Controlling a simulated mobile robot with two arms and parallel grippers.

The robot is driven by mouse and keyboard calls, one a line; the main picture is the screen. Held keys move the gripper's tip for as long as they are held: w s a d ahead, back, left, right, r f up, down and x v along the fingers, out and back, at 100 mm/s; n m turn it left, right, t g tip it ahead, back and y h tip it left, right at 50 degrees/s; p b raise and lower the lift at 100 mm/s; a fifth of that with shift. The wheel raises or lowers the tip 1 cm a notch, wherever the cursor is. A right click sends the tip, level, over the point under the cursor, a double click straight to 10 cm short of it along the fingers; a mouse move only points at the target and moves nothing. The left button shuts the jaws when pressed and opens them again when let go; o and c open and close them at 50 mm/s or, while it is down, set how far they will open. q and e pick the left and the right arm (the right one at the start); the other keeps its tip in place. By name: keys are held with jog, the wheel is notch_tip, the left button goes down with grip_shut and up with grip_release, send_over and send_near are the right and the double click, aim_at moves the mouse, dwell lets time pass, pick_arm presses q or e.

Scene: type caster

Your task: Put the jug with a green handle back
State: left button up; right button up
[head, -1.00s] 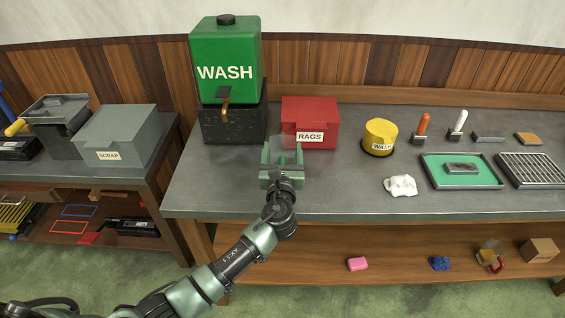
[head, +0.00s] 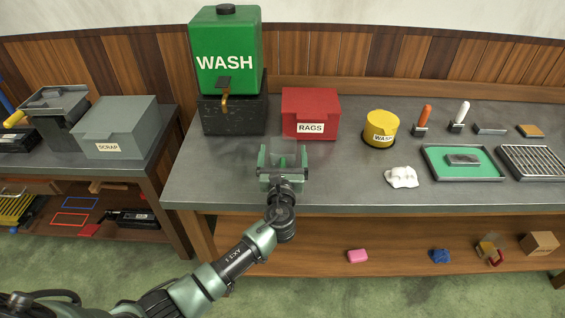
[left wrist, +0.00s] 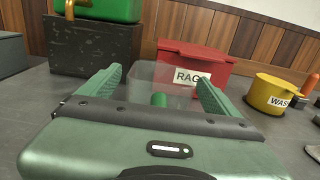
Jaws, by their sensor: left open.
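The jug is a clear, see-through vessel, faint in the head view (head: 284,150) and plainer in the left wrist view (left wrist: 150,76). Its green handle (left wrist: 159,100) faces my left gripper. My left gripper (head: 283,153) is open, with one finger on each side of the handle and a gap on both sides. The jug appears to stand upright on the grey worktop (head: 225,185), in front of the red RAGS box (head: 311,103). Its base is hidden behind the gripper. My right gripper is not in view.
The green WASH tank (head: 225,60) on a dark block (head: 233,116) stands behind left. The yellow WASH tub (head: 380,127), a white rag (head: 402,177) and a green tray (head: 462,174) lie to the right. A lower shelf (head: 400,262) holds small items.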

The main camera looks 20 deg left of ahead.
pick_arm(q)
jog(key=b+v, duration=0.1)
jog(key=v, duration=1.1)
jog(key=s+f+n+g+h, duration=0.25)
jog(key=s+f+n, duration=0.35)
jog(key=f, duration=0.6)
jog(key=s+f+n+g+h, duration=0.1)
jog(key=s+f+n+g, duration=0.25)
jog(key=f+n, duration=0.55)
jog(key=s+f+n+g+h, duration=0.25)
jog(key=s+f+n, duration=0.2)
jog(key=f, duration=0.95)
jog(key=s+a+f+n+g, duration=0.2)
jog(key=s+f, duration=0.4)
jog(key=s, duration=0.5)
jog(key=s+a+f+n+g, duration=0.3)
jog(key=s+f+n, duration=0.2)
jog(key=s, duration=0.6)
jog(key=s+a+f+n+g+y, duration=0.1)
jog(key=s+a+f+n+g, duration=0.1)
jog(key=s+f, duration=0.6)
jog(key=s+n+g, duration=0.1)
jog(key=s+n, duration=0.1)
jog(key=s, duration=0.1)
jog(key=shift+s+a+f, duration=0.2)
jog(key=shift+s+a, duration=0.05)
jog(key=shift+s, duration=0.1)
